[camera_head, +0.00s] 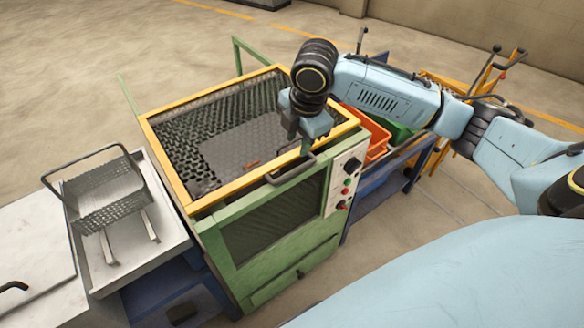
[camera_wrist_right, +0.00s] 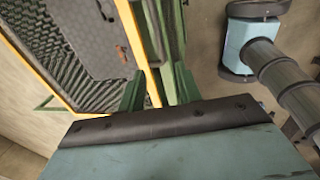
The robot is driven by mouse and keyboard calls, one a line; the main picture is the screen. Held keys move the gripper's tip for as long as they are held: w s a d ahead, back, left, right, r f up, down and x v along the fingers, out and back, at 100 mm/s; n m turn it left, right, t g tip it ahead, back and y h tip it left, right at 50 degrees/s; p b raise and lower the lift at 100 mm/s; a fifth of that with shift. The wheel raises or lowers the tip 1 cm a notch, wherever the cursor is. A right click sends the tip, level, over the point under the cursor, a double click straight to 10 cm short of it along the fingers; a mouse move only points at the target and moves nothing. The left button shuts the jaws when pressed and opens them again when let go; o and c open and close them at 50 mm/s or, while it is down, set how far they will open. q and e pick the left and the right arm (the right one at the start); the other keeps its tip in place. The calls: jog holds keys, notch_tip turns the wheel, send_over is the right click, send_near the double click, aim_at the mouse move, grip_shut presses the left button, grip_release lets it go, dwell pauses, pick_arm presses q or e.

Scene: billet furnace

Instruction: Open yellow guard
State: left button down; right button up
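The yellow guard (camera_head: 172,177) is a yellow frame with dark mesh, lying flat over the top of a green machine (camera_head: 213,246). A dark bar handle (camera_head: 290,170) sits at its front edge. My right gripper (camera_head: 299,143) points down at the guard's front right part, just above and behind the handle. In the right wrist view, its two fingers (camera_wrist_right: 158,88) are apart, with the yellow frame edge (camera_wrist_right: 136,45) running down behind the gap. Whether they touch the guard cannot be told. My left gripper is out of view.
A wire basket (camera_head: 103,197) stands in a metal tray on the left. Orange (camera_head: 376,138) and green bins sit right of the machine, behind my right arm. A control panel (camera_head: 344,184) with knobs is on the machine's front right. The floor in front is partly clear.

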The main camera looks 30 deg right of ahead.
aim_at(291, 174)
jog(key=w+f, duration=0.1)
jog(key=f, duration=0.7)
jog(key=w+f+b, duration=0.1)
jog(key=f, duration=0.4)
jog(key=shift+w, duration=0.35)
grip_shut()
